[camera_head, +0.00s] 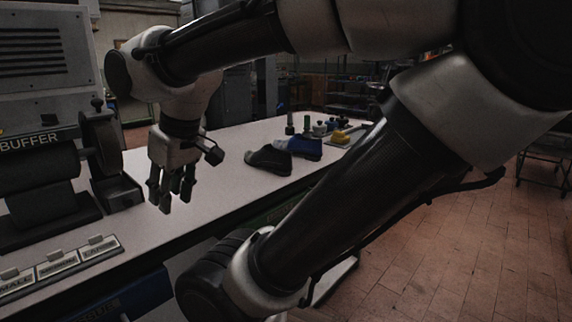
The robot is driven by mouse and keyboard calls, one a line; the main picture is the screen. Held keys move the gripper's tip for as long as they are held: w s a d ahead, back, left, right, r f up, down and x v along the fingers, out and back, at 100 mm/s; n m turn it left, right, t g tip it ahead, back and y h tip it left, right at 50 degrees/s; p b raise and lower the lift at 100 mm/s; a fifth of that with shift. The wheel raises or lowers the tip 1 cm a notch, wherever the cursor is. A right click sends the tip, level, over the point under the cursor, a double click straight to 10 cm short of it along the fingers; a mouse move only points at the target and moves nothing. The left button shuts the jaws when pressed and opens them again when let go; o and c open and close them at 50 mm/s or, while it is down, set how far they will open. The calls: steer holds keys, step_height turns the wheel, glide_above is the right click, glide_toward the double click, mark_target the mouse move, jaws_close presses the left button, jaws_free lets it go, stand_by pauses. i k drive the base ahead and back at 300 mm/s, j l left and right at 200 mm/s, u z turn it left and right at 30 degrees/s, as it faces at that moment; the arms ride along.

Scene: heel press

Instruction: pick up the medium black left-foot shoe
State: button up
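A black shoe (268,160) lies on the light worktop, to the right of my gripper. A dark shoe with a blue part (304,147) stands right behind it, partly overlapped by it in this view. I cannot tell the size or the foot of either shoe. My gripper (172,197) hangs pointing down over the worktop, left of the shoes and apart from them. Its fingers are spread with nothing visible between them.
A buffer machine (40,138) with dark rollers stands at the left. A panel with size labels (62,262) lies at the front left. Several small items and a yellow object (341,137) stand behind the shoes. Bare worktop (225,185) lies between gripper and shoes.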

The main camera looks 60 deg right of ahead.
mark_target(281, 161)
steer(key=k+z, duration=0.15)
steer(key=z, duration=1.3)
steer(key=i+j+z, duration=0.35)
steer(key=j+z, duration=0.15)
steer(key=j, duration=0.25)
